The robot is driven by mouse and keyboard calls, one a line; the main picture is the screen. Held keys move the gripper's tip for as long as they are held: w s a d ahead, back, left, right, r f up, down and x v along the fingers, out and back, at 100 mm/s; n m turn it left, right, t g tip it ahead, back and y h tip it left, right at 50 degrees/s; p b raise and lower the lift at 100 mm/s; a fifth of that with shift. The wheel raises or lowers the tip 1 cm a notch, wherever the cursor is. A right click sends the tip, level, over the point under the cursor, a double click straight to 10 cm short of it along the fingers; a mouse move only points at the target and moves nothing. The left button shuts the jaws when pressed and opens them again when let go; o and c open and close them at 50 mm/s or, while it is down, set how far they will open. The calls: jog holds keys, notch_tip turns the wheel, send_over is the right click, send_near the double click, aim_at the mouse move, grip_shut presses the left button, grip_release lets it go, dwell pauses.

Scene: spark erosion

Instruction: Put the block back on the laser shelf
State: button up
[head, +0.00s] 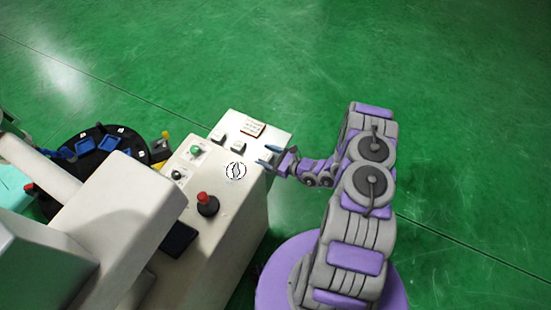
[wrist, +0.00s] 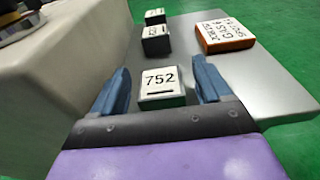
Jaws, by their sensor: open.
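My gripper (head: 267,155) is open at the edge of a grey shelf (head: 276,138) on the side of a machine. In the wrist view the blue fingers of the gripper (wrist: 164,84) stand on both sides of a small block marked 752 (wrist: 160,80), with gaps beside it. The block has a white top and dark sides. It appears to rest on the grey shelf surface (wrist: 190,60). Two similar blocks stand farther back, a nearer one (wrist: 156,33) and a farther one (wrist: 155,14). Block 752 is hard to make out in the head view.
An orange-edged sign plate (wrist: 226,36) lies on the shelf at the right; it also shows in the head view (head: 252,128). A pale machine body (head: 225,200) with a red knob (head: 207,200) and a green button (head: 196,151) borders the shelf. Green floor (head: 440,120) is open beyond.

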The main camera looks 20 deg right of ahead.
jog(key=p+v, duration=0.3)
jog(key=v, duration=0.9)
jog(key=s+a+r+n+g+y, duration=0.15)
jog(key=a+r+n+g, duration=0.3)
jog(key=r, duration=0.45)
jog(key=s+a+r+n+g, duration=0.2)
jog(key=a+r+n+g, duration=0.3)
jog(key=r, duration=0.4)
jog(key=s+a+r+n+g+y, duration=0.1)
jog(key=s+a+r+n+g, duration=0.1)
jog(key=a+r+n+g, duration=0.45)
jog(key=s+r+n+h, duration=0.7)
jog(key=s+r, duration=0.3)
jog(key=s, duration=0.2)
jog(key=s+d+r+n+t+h, duration=0.2)
jog(key=s+d+r+n+h, duration=0.2)
jog(key=s+d+h, duration=0.3)
jog(key=shift+s+d+r+t, duration=0.3)
jog(key=shift+s+r, duration=0.45)
jog(key=shift+s, duration=0.85)
jog(key=shift+a, duration=0.1)
